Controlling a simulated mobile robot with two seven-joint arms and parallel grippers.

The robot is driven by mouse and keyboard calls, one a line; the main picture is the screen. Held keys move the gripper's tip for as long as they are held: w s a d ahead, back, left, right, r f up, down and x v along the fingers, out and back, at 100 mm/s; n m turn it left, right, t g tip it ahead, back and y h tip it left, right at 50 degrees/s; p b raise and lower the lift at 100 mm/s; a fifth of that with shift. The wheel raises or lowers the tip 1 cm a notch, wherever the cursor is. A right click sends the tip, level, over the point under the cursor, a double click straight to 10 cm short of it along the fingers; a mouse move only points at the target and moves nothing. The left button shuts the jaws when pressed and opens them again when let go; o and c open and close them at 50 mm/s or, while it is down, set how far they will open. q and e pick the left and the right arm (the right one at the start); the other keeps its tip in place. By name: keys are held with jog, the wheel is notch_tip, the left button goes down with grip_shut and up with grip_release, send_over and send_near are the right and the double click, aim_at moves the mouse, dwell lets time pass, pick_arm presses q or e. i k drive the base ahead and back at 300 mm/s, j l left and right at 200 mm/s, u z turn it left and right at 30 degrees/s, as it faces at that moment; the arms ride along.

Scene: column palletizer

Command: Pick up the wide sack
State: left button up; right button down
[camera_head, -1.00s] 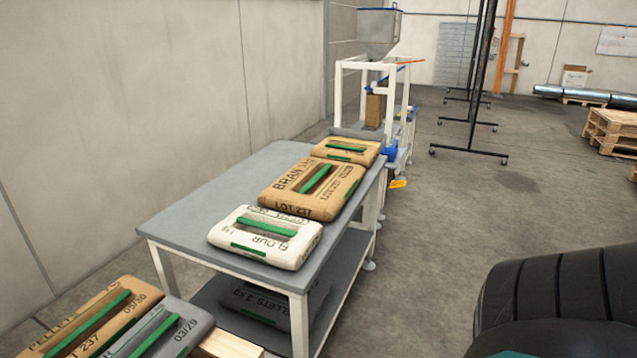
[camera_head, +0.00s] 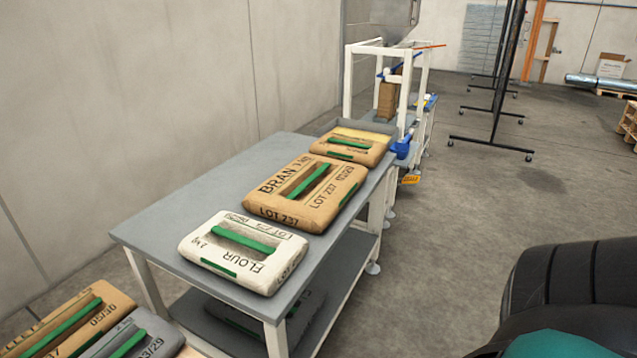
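The wide sack looks to be the large brown BRAN sack (camera_head: 330,207), the widest of three lying flat on the grey table (camera_head: 165,222). It has a green handle strip on top and a green strip on its side. A white FLOUR sack (camera_head: 277,267) lies in front of it. A smaller brown sack (camera_head: 372,155) lies behind it, near the table's far end. Neither of my grippers is in view. Only a dark, rounded part of my own arm shows at the lower right.
Brown and grey sacks (camera_head: 95,297) lie at the lower left corner. A dark sack (camera_head: 300,307) is on the table's lower shelf. A white frame (camera_head: 347,85) stands beyond the table, with a black rack (camera_head: 497,100) to its right. The floor right of the table is clear.

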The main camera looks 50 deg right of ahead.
aim_at(310, 187)
jog(key=i+l, duration=0.1)
jog(key=l, duration=1.35)
jog(key=i+l, duration=0.15)
jog(key=l, duration=0.6)
jog(key=i+l, duration=0.1)
jog(key=l, duration=1.35)
jog(key=i, duration=0.05)
